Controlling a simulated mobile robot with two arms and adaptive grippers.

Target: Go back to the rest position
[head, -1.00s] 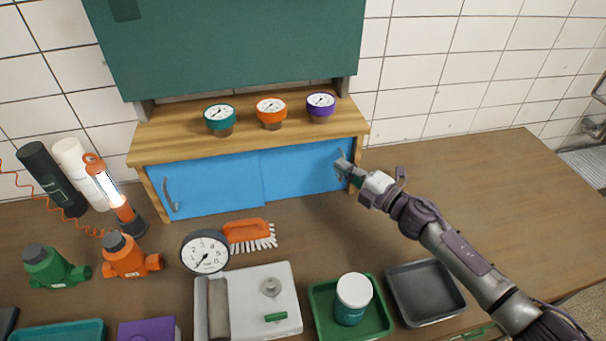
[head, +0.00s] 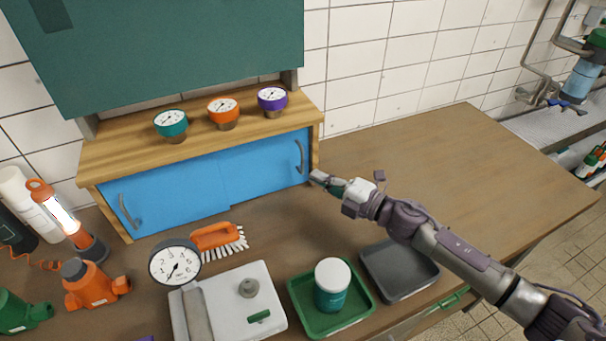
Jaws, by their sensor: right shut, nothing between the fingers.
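My right gripper (head: 322,179) is shut and empty. It is in front of the right end of the wooden cabinet (head: 205,146), close to the right blue sliding door (head: 262,170) and its grey handle (head: 301,157). A small gap shows between the fingertips and the handle. My right arm reaches in from the lower right, over the table. Both blue doors cover the cabinet front. My left gripper is not in view.
A grey tray (head: 399,271) and a green tray (head: 364,301) with a white-lidded jar (head: 332,285) lie below my right arm. Three gauges stand on the cabinet. A brush (head: 214,236), a loose gauge (head: 174,263) and a lamp (head: 62,214) are left. The table's right side (head: 450,160) is clear.

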